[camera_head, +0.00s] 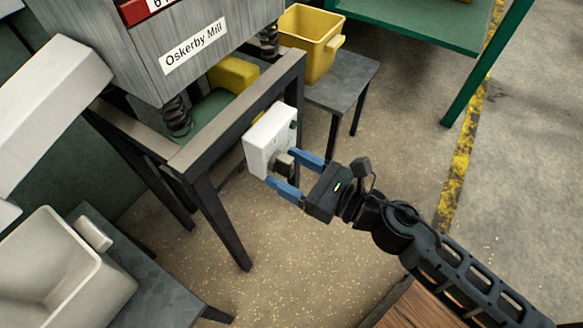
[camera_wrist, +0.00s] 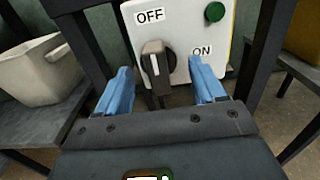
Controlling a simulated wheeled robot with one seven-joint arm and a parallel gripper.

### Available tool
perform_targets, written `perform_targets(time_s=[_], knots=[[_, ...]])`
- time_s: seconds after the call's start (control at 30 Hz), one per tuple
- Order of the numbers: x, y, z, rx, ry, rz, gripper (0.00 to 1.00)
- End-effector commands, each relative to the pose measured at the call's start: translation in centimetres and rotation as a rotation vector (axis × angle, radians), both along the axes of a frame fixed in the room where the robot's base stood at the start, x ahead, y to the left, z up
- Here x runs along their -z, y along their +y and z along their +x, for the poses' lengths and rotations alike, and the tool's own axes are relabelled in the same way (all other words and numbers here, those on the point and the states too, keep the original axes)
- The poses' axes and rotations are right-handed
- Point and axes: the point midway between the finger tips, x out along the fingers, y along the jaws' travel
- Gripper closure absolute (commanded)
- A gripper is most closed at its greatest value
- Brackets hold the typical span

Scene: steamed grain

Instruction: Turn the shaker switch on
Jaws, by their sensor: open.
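The switch box (camera_head: 268,137) is white and mounted on the front of the shaker's frame. In the wrist view the switch box (camera_wrist: 182,22) shows an OFF label at upper left, an ON label at right and a green round button (camera_wrist: 214,12). Its dark rotary knob (camera_wrist: 157,66) has a grey handle with a white mark pointing up, nearer OFF. My gripper (camera_head: 296,172) is open, its blue fingers facing the box. In the wrist view the fingers (camera_wrist: 160,82) stand left and right of the knob. I cannot tell whether either finger touches it.
The grey Oskerby Mill shaker (camera_head: 165,45) sits on springs above the frame (camera_head: 235,110). A yellow bin (camera_head: 308,45) stands on a grey stand behind. A cream bin (camera_head: 50,275) stands on a table at lower left. Open floor (camera_head: 290,255) lies below my gripper.

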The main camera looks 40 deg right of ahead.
Motion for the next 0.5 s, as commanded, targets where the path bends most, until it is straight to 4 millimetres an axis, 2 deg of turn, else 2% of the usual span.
perform_targets(time_s=[0.13,0.5], knots=[[0.01,-0.02,-0.02,0.0,0.0,0.0,0.31],[-0.01,-0.02,-0.03,0.0,0.0,0.001,0.67]])
